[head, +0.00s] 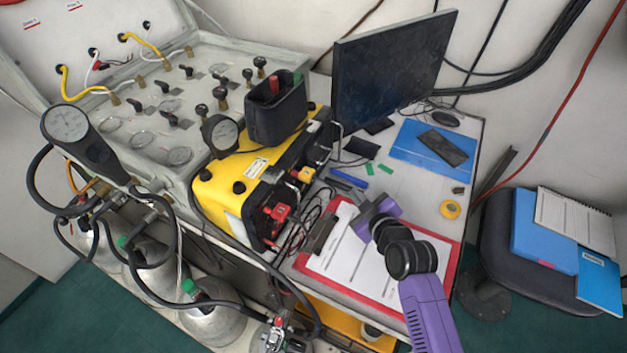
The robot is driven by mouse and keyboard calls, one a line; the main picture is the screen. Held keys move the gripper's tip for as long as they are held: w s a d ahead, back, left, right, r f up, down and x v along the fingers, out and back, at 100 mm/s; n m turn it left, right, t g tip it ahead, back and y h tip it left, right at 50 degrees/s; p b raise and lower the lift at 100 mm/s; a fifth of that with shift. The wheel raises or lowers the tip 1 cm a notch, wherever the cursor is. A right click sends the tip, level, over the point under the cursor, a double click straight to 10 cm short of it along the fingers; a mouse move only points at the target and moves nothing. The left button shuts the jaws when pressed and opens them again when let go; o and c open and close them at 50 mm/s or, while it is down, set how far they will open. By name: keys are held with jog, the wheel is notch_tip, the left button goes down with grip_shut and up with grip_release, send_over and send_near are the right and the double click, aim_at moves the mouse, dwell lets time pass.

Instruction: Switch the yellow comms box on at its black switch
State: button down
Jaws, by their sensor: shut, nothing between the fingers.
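The yellow comms box (235,212) sits on the table left of centre, with its dark front panel facing right. Red and yellow clips with thin wires are at that panel. Black knobs (239,187) show on its yellow side; I cannot tell which black part is the switch. My gripper (364,205) is shut and empty. It appears over the clipboard (445,268), to the right of the box's front panel and apart from it. My purple arm comes in from the lower right.
A black bin (276,112) stands on the box. The grey gauge panel (150,95) is at the left, above gas cylinders and hoses. A monitor (388,75) stands behind. A blue folder (415,143) and tape roll (450,209) lie on the table. A chair holds papers at right.

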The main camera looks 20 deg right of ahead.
aim_at(342, 201)
jog(key=shift+w+a+f+b, duration=0.15)
jog(key=shift+w+a+b, duration=0.05)
jog(key=shift+w+a, duration=0.85)
jog(key=shift+w+a+f+b, duration=0.15)
jog(key=shift+w+a+f, duration=0.05)
jog(key=shift+w+a, duration=0.85)
jog(key=shift+w+a+f+b, duration=0.15)
jog(key=shift+w+a+b, duration=0.05)
jog(key=shift+w+a, duration=0.85)
jog(key=shift+w, duration=0.2)
jog(key=shift+w+a+f, duration=0.1)
jog(key=shift+w+a, duration=0.05)
jog(key=shift+w+a+b, duration=0.2)
jog(key=shift+w+b, duration=0.05)
jog(key=shift+b, duration=0.05)
dwell(0.5)
jog(key=shift+s+d, duration=0.1)
jog(key=shift+s+d+p, duration=0.45)
dwell(0.3)
jog(key=shift+s+d+r+p, duration=0.25)
jog(key=shift+s+d+p, duration=0.3)
jog(key=shift+s, duration=0.1)
jog(key=shift+s+d+r+p, duration=0.1)
jog(key=shift+s+d+p, duration=0.2)
jog(key=shift+s+d, duration=0.85)
